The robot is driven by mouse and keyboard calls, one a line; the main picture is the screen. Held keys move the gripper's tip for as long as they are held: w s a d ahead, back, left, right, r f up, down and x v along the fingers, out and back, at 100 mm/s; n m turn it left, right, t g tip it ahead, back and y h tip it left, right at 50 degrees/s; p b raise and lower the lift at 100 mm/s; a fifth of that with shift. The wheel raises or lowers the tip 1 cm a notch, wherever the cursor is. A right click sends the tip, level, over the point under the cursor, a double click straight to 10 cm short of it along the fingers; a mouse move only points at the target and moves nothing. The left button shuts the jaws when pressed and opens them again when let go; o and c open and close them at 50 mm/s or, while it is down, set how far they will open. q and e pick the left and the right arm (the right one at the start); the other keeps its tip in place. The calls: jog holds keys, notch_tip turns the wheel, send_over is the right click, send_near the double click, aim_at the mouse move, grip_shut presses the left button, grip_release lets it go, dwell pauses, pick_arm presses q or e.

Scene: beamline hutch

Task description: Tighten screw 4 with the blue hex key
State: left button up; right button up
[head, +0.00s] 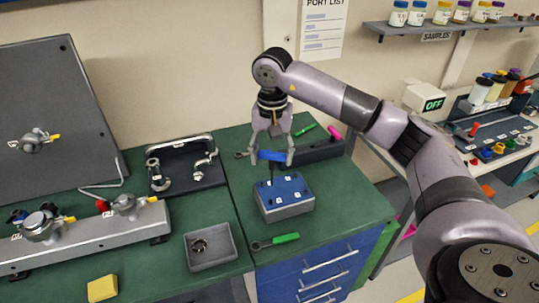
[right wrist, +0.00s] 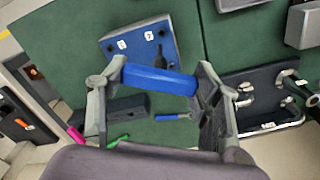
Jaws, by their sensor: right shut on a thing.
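My right gripper (head: 276,160) is shut on the blue handle (head: 271,155) of the hex key, above the screw block (head: 285,212). In the right wrist view, the blue handle (right wrist: 160,80) lies across between the two fingers of the gripper (right wrist: 161,78). The block has a blue top plate with small white labels and a grey body; it also shows in the right wrist view (right wrist: 112,33). A thin dark shaft runs down from the handle toward the plate's back left. I cannot tell whether its tip sits in a screw, or which label is 4. My left gripper is not in view.
A green-handled tool (head: 286,238) lies in front of the block, beside a grey tray (head: 228,247). Behind the block are a dark holder (head: 318,150), a green handle (head: 305,129) and a pink one (head: 334,133). A pipe fixture (head: 183,165) stands to the left.

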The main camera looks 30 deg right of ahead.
aim_at(271, 169)
jog(key=shift+f, duration=0.55)
jog(key=shift+a+f+b, duration=0.15)
jog(key=shift+f+b, duration=0.2)
jog(key=shift+b, duration=0.1)
jog(key=shift+s+a+f+b, duration=0.15)
jog(key=shift+f+b, duration=0.35)
jog(key=shift+f, duration=0.35)
jog(key=shift+f+b, duration=0.45)
jog(key=shift+f, duration=0.7)
jog(key=n+b, duration=0.1)
jog(key=n, duration=0.1)
jog(key=shift+f+n, duration=0.1)
jog(key=shift+n, duration=0.2)
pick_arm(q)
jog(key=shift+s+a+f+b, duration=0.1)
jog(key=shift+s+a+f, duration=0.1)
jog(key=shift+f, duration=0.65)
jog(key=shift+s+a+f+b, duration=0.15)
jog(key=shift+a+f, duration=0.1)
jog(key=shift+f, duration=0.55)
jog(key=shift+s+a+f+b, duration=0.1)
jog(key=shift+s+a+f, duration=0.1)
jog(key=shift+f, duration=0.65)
pick_arm(e)
jog(key=shift+n, duration=0.8)
